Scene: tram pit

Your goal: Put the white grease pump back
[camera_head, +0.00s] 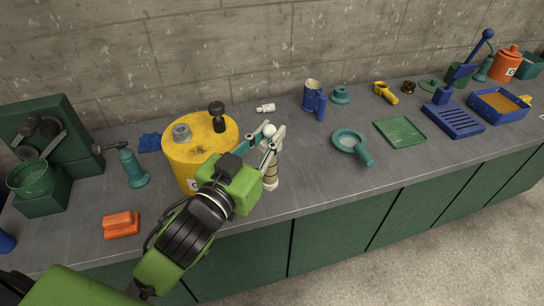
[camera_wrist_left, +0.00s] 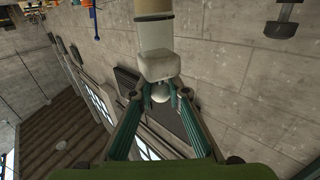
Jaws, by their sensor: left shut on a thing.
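The white grease pump (camera_head: 270,181) is upright to the right of the yellow drum, with a pale rounded top and a cream and white body. My left gripper (camera_head: 268,138) is shut on its upper part, with a finger on each side. In the left wrist view the pump (camera_wrist_left: 154,36) is between the fingertips of the left gripper (camera_wrist_left: 159,90). Whether its base touches the bench is hard to tell. My right gripper is not in view.
The yellow drum (camera_head: 186,158) stands close on the left on the grey bench (camera_head: 310,185). A teal magnifier-like tool (camera_head: 349,141) is at right. The bench front right of the pump is clear.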

